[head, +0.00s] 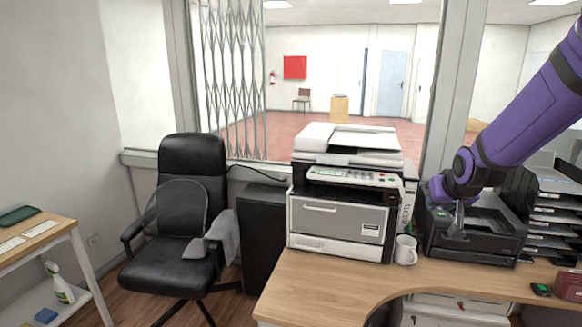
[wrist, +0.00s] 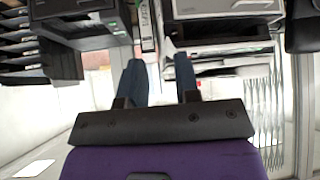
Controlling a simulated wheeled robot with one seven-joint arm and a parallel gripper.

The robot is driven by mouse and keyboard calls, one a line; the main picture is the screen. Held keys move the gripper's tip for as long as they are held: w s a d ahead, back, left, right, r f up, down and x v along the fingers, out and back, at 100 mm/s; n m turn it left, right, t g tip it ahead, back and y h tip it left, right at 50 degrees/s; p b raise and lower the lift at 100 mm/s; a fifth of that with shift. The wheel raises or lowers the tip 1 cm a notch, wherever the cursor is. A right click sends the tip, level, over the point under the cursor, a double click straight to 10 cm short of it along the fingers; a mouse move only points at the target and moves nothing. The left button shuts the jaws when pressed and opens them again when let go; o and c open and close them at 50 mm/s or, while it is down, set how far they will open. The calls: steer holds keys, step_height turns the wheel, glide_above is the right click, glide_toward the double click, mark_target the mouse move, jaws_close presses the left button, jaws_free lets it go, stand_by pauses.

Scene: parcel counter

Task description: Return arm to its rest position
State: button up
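My purple arm reaches in from the upper right of the head view. My gripper (head: 457,217) points down in front of or over the black desktop machine (head: 470,247) on the counter; I cannot tell how far above it. In the wrist view, which appears upside down, the two dark fingers of my gripper (wrist: 159,66) stand apart with a gap between them. Nothing is held between them.
A black chair (head: 185,265) stands left. The counter's front middle is clear.

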steer(key=s+a+r+g, duration=0.1)
steer(key=s+r, duration=0.3)
steer(key=s, duration=0.6)
steer(key=s+a+r+g, duration=0.1)
steer(key=s+r, duration=0.3)
steer(key=s, duration=0.6)
steer(key=s+a+r+n, duration=0.1)
steer(key=s+a+r, duration=0.2)
steer(key=s, duration=0.8)
steer(key=shift+a+r+g+y, duration=0.15)
steer(key=shift+r+g+y, duration=0.25)
steer(key=shift+r, duration=0.2)
steer(key=shift+s, duration=0.1)
